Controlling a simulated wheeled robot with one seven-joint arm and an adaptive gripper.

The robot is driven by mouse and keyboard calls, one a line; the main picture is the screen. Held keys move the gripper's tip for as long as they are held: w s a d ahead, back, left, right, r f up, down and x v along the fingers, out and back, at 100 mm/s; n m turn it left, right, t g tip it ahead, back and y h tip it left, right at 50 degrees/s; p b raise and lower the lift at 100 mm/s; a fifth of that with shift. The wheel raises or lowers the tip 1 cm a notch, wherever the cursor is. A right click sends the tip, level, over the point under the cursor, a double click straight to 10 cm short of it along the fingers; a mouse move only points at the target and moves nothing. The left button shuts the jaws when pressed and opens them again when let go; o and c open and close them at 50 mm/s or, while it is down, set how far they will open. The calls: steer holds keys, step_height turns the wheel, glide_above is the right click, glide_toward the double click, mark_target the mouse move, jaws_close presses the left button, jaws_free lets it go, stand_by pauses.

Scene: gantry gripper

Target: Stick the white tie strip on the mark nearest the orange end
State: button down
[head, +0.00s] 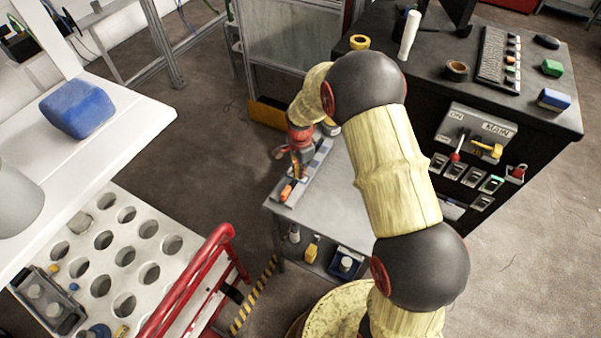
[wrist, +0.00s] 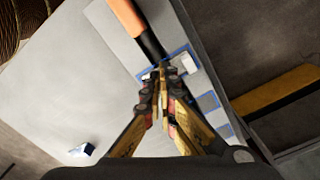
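My gripper (wrist: 158,76) points down at a long grey fixture (head: 314,172) on a grey table. In the wrist view its fingers are nearly together, with a thin pale piece, seemingly the white tie strip (wrist: 163,68), between the tips. A black rod with an orange end (wrist: 126,16) lies along the fixture; the orange end also shows in the head view (head: 287,191). The fingertips are over the blue-outlined mark (wrist: 184,60) nearest the orange end. More blue marks (wrist: 208,101) follow along the fixture. The fingers hide part of the strip and mark; contact is unclear.
A small blue-and-white object (wrist: 83,149) lies on the table away from the fixture. A yellow ledge (head: 268,113) is behind the table. A dark control cabinet (head: 545,150) stands on the right, and a red rail (head: 190,280) at the lower left. Much of the tabletop is bare.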

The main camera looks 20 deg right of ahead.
steer(key=shift+r+p, duration=2.1)
steer(key=shift+r, duration=1.35)
